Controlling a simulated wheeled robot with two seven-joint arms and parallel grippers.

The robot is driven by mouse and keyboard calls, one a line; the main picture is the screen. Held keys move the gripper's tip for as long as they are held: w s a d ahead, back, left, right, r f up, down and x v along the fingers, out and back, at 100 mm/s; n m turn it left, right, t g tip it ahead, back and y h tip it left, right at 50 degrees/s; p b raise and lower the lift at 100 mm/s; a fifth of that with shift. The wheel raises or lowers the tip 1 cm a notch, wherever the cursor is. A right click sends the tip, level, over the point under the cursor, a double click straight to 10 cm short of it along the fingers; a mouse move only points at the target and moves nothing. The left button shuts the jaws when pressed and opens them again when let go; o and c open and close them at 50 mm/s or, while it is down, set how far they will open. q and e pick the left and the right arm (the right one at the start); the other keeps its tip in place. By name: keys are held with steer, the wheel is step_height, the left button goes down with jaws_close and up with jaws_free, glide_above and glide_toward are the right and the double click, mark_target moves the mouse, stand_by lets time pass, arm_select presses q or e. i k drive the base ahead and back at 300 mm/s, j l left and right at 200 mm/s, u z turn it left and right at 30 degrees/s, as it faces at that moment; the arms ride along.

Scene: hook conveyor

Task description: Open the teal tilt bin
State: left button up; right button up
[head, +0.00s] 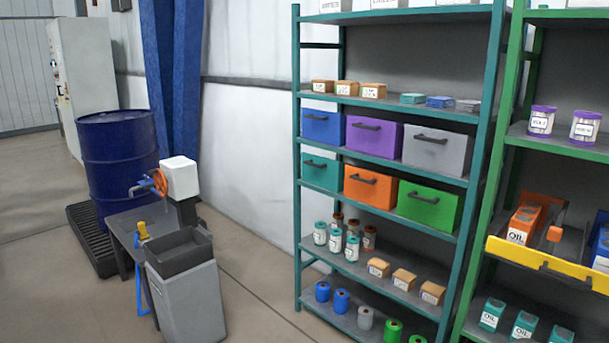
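The teal tilt bin (321,173) sits at the left end of the lower row of bins on the teal shelf rack (297,220). Its front looks upright and shut, with a dark handle (316,163) across its upper part. An orange bin (371,187) stands right beside it, and a blue bin (321,127) is directly above. Neither of my grippers shows in the head view.
Green (427,206), purple (373,137) and grey (436,150) bins fill the other places. Jars (335,238) stand on the shelf below. A grey waste bin (189,301), a small table and a blue drum (117,165) stand left. The floor between waste bin and rack is clear.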

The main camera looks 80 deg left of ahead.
mark_target(322, 171)
steer(key=u, duration=2.6)
steer(key=z, duration=0.45)
steer(key=i+j+z, duration=0.95)
steer(key=j, duration=0.15)
steer(key=i+j, duration=0.15)
steer(key=j, duration=0.2)
steer(key=i+j, duration=0.15)
steer(key=j, duration=0.15)
steer(key=i+j, duration=0.2)
steer(key=j, duration=0.15)
steer(key=i+j+z, duration=0.1)
steer(key=j, duration=0.2)
steer(key=i+j, duration=0.2)
steer(key=j, duration=0.15)
